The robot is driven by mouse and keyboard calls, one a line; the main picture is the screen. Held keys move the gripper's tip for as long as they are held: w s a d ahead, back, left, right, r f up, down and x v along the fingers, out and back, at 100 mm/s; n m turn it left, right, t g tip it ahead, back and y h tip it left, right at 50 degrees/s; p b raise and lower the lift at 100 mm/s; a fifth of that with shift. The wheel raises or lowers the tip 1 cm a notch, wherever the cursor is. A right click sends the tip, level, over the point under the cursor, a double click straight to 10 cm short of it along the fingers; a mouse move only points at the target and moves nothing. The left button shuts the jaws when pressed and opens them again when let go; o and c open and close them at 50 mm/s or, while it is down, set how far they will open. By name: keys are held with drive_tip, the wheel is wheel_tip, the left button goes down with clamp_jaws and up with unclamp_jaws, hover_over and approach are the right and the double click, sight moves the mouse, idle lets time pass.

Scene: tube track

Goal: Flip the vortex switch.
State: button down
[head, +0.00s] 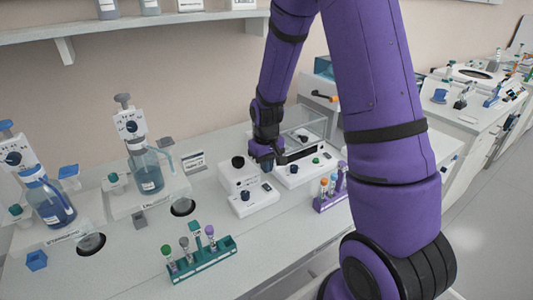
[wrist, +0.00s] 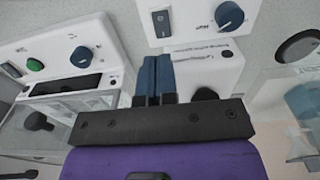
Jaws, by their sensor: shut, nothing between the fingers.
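The vortex mixer (head: 238,181) is a white unit on the bench with a black cup on top; the cup (wrist: 207,94) also shows in the wrist view. Its low front panel carries a dark blue knob (head: 245,195) and a small dark rocker switch (head: 267,186). In the wrist view the switch (wrist: 161,23) is at the top, with the knob (wrist: 229,15) to its right. My gripper (head: 266,164) is shut and empty above the right side of the mixer. In the wrist view its blue fingertips (wrist: 158,60) point toward the switch, apart from it.
A balance (head: 297,174) with a clear enclosure stands close to the right of my gripper. A purple tube rack (head: 330,202) is right of the mixer, and a green tube rack (head: 203,260) is in front. Bottle dispensers (head: 147,170) stand to the left.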

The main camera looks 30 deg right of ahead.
sight(269, 187)
wheel_tip(269, 187, down, 5)
drive_tip(key=shift+r, duration=0.35)
drive_tip(key=shift+s, duration=0.15)
drive_tip(key=shift+s+r, duration=0.2)
drive_tip(key=shift+s, duration=0.4)
drive_tip(key=shift+r, duration=0.65)
wheel_tip(269, 187, up, 12)
drive_tip(key=s, duration=0.2)
drive_tip(key=shift+r, duration=0.25)
drive_tip(key=shift+s, duration=0.1)
